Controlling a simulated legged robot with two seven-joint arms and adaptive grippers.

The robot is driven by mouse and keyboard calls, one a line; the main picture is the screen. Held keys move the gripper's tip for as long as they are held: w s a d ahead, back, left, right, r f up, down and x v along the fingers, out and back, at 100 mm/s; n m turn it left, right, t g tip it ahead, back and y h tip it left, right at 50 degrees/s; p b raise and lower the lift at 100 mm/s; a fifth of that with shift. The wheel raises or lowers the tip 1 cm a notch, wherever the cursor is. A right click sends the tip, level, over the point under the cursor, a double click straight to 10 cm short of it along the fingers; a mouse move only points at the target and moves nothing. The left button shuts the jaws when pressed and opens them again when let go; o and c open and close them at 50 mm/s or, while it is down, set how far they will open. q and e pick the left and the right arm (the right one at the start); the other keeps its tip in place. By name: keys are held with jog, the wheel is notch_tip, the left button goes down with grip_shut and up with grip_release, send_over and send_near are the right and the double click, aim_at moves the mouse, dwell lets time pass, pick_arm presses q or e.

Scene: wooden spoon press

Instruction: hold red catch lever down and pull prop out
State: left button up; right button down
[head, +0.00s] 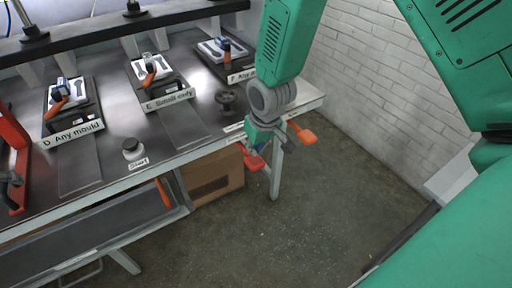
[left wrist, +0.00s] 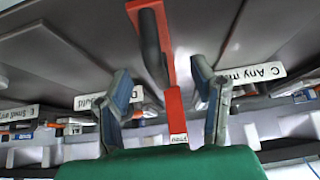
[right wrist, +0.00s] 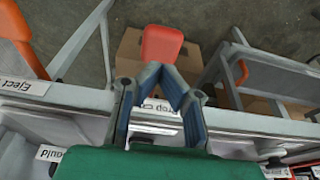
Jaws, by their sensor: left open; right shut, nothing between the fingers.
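In the right wrist view the red catch lever (right wrist: 162,45) sticks out just beyond the tips of my right gripper (right wrist: 161,75), over a label partly reading "Prop". The right fingers are shut and empty; I cannot tell whether they touch the lever. In the head view the lever (head: 253,162) shows below my right gripper (head: 264,148) at the bench's front edge. In the left wrist view a red bar (left wrist: 173,105) with a small label, likely the prop, and a dark handle (left wrist: 152,45) stands between the spread fingers of my open left gripper (left wrist: 160,85). The left gripper is hidden in the head view.
An orange lever (head: 302,133) sits right of the red one, by an "Eject" label (right wrist: 25,86). Another orange handle (head: 164,192) hangs at the bench front. A start knob (head: 131,147) and several moulds stand on the metal bench (head: 110,125). The floor (head: 300,225) in front is clear.

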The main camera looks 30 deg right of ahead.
jog(key=shift+s+r, duration=0.1)
pick_arm(q)
jog(key=v, duration=0.7)
jog(key=shift+d, duration=0.1)
jog(key=shift+s+f, duration=0.1)
jog(key=s+f+g, duration=0.4)
jog(key=s+f, duration=1.4)
jog(key=f, duration=0.2)
jog(key=s+f+g, duration=0.1)
jog(key=s+f, duration=0.2)
jog(key=s, duration=0.6)
jog(key=s+f+g, duration=0.1)
jog(key=s+f, duration=0.3)
jog(key=s, duration=0.5)
jog(key=shift+s+m, duration=0.25)
jog(key=shift+m, duration=0.05)
pick_arm(e)
jog(key=s+f+g, duration=0.1)
jog(key=s+f, duration=0.6)
jog(key=s, duration=0.6)
jog(key=s+f+g, duration=0.1)
jog(key=s+f, duration=0.6)
jog(key=s, duration=0.6)
jog(key=shift+s+f+n, duration=0.2)
jog(key=shift+s+n, duration=0.1)
jog(key=shift+s, duration=0.05)
